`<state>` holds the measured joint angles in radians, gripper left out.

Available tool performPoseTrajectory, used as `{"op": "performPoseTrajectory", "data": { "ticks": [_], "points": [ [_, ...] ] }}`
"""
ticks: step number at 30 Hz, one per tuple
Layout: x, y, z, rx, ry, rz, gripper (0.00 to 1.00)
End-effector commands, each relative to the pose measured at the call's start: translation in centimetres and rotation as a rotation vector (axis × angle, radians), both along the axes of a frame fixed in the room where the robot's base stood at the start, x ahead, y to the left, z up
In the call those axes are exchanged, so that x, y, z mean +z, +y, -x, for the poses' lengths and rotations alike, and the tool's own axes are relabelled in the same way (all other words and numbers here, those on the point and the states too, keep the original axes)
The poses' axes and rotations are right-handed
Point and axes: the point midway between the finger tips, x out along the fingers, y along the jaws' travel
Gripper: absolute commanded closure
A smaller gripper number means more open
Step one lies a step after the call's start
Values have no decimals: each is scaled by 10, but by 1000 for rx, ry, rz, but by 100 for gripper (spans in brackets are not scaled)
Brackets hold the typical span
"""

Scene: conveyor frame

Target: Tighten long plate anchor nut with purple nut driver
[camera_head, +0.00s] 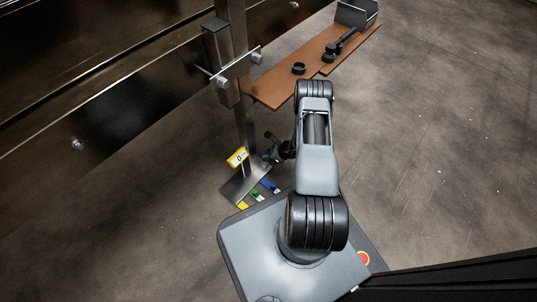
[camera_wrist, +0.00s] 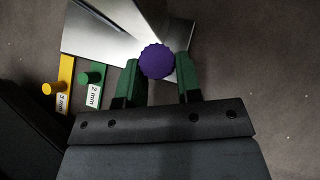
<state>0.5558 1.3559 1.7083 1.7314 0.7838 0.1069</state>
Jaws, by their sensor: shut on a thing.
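The purple nut driver shows in the wrist view as a round ribbed purple knob (camera_wrist: 157,61), seen end-on. My gripper (camera_wrist: 158,74) has its two green fingers on either side of the knob and is shut on it. Behind the knob lies a shiny metal plate (camera_wrist: 95,35); the driver's tip and any nut under it are hidden. In the head view my gripper (camera_head: 275,150) is low beside the foot of the steel post, and the purple driver cannot be made out there. A metal foot plate (camera_head: 236,186) lies at the post's base.
Yellow (camera_wrist: 65,75) and green (camera_wrist: 92,85) tools labelled 3 mm and 2 mm lie left of my gripper. A blue tool (camera_head: 270,185) is near the foot plate. A yellow tag (camera_head: 237,157) hangs by the post (camera_head: 243,120). A brown shelf (camera_head: 280,85) holds dark parts. Open floor lies right.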

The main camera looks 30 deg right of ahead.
Motion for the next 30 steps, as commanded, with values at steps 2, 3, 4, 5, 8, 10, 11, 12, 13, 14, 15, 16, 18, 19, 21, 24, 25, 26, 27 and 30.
{"op": "performPoseTrajectory", "data": {
  "ticks": [2, 3, 4, 5, 8, 10, 11, 12, 13, 14, 15, 16, 18, 19, 21, 24, 25, 26, 27, 30],
  "points": [
    [-2, 0, 0, -1, -1, 0, 91],
    [-3, 0, 0, -1, -1, 0, 91],
    [-4, 0, 0, -1, -1, 0, 91],
    [-5, 0, 0, 0, -1, -1, 91],
    [-9, 0, 0, -1, 1, -1, 92],
    [-11, 0, 0, 0, -1, -1, 92],
    [-12, 0, 0, 0, -1, -1, 92],
    [-13, 0, 0, -1, -1, 0, 92],
    [-13, 0, 0, -1, -1, 0, 92],
    [-14, 0, 0, -1, -1, 0, 92],
    [-16, 0, 0, -1, -1, 0, 92],
    [-17, 0, 0, 0, -1, -1, 92],
    [-19, 0, 0, 0, -1, -1, 92],
    [-19, 0, 0, 0, -1, -1, 92],
    [-18, 0, 0, 0, -1, -1, 92],
    [-19, 0, 0, 0, -1, -1, 92],
    [-19, 0, 0, 0, -1, -1, 92],
    [-20, 0, 0, 0, -1, -1, 92],
    [-20, 0, 0, 0, -1, -1, 92],
    [-21, 0, 0, 0, -1, -1, 92]
  ]
}}
